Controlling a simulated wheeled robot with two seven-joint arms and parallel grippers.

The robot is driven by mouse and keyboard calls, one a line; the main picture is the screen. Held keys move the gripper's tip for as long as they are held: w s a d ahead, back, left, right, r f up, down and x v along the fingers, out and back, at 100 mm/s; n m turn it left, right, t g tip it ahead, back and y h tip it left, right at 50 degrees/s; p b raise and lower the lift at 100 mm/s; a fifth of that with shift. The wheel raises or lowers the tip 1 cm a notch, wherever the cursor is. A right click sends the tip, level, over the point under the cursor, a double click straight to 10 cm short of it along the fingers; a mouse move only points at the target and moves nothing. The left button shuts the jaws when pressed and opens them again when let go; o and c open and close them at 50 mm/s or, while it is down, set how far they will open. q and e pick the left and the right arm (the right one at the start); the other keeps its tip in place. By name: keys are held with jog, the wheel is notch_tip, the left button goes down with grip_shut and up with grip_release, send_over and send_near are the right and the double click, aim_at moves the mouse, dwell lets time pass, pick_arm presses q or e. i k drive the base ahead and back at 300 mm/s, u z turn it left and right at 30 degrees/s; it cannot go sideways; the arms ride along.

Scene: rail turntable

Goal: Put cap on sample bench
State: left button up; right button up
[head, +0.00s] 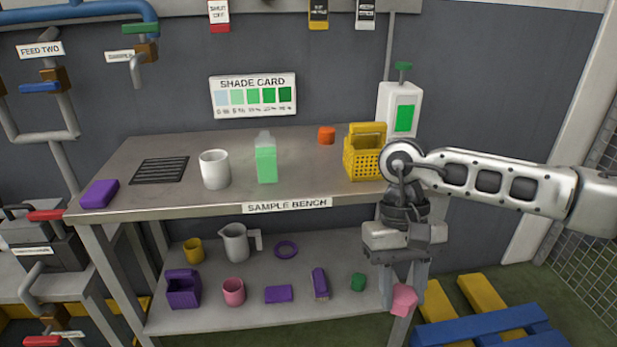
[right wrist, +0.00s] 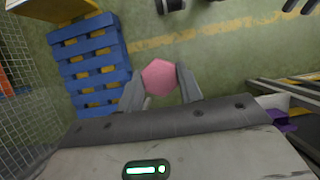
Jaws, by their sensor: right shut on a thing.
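A pink six-sided cap (head: 403,300) is between the fingertips of my right gripper (head: 402,286), low in front of the bench's right end. It also shows in the right wrist view (right wrist: 159,77), with a finger on each side and floor beyond. The gripper is shut on it. The sample bench (head: 315,178) has a grey top with a label on its front edge. The cap is below the level of this top. My left gripper is out of view.
The bench top holds a purple block (head: 99,194), white cup (head: 215,169), green bottle (head: 266,162), orange piece (head: 326,135) and yellow basket (head: 362,163). Bare top lies between bottle and basket. The lower shelf (head: 200,318) holds several items. A blue pallet (head: 480,328) lies at right.

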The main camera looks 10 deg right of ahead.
aim_at(317, 176)
jog(key=k, duration=0.2)
jog(key=z, duration=1.45)
jog(key=i, duration=0.9)
jog(key=u, duration=2.05)
